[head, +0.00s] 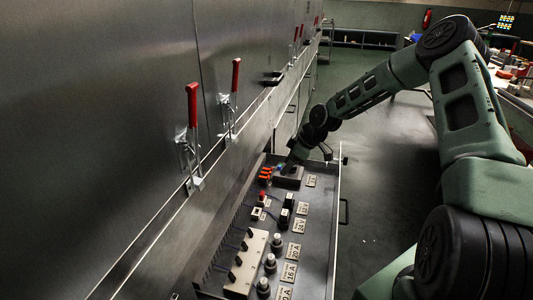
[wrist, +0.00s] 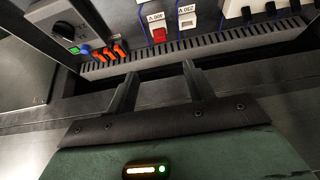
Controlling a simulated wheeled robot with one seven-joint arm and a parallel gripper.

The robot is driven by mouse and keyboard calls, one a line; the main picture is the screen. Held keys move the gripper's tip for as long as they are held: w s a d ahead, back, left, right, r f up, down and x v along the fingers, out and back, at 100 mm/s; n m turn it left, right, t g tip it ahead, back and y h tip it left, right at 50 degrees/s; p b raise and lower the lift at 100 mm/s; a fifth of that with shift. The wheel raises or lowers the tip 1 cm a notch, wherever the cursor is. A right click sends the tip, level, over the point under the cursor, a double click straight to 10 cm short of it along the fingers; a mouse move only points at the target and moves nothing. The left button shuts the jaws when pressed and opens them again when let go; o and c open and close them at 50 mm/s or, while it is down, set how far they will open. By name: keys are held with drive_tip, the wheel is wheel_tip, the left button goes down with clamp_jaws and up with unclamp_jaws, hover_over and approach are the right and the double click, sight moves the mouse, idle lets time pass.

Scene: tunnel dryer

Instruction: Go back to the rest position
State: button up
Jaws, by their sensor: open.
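My gripper (wrist: 160,72) is open, with nothing between its two fingers in the wrist view. In the head view my arm reaches down to the far end of the control panel (head: 325,235), and the gripper there is small, dark and partly hidden. In the wrist view the fingers point at a slotted duct (wrist: 210,50) along the panel's edge. Orange connectors (wrist: 115,50) lie beyond the left finger, and a red switch (wrist: 159,35) beyond the gap. I cannot tell whether a fingertip touches anything.
Steel dryer doors with red-handled clamps (head: 193,120) rise along the left. The panel carries knobs (head: 277,241), switches, labels and a pale block (head: 246,265). A panel-side handle (head: 345,211) sticks out right. Dark floor (head: 385,150) beyond is clear. Cluttered benches stand far right.

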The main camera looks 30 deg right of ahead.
drive_tip(key=s+a+r+g+h, duration=0.1)
drive_tip(key=s+a+r, duration=0.25)
drive_tip(key=a, duration=0.45)
drive_tip(key=s+a+r+g, duration=0.1)
drive_tip(key=s+a+r, duration=0.2)
drive_tip(key=s+a, duration=0.3)
drive_tip(key=s+a+r+g+h, duration=0.1)
drive_tip(key=s+a+r+g, duration=0.2)
drive_tip(key=a, duration=0.6)
drive_tip(key=s+a+r+h, duration=0.1)
drive_tip(key=s+a+r, duration=0.15)
drive_tip(key=s, duration=0.55)
drive_tip(key=s+a+r+m, duration=0.1)
drive_tip(key=s+a+r, duration=0.15)
drive_tip(key=s, duration=0.65)
drive_tip(key=s+a+r+h, duration=0.1)
drive_tip(key=s+a+r, duration=0.15)
drive_tip(key=s, duration=0.55)
wheel_tip(320, 180, up, 23)
drive_tip(key=p, duration=2.3)
drive_tip(key=shift+d+r+t, duration=0.15)
drive_tip(key=shift+d+t, duration=0.2)
drive_tip(key=shift+t, duration=0.05)
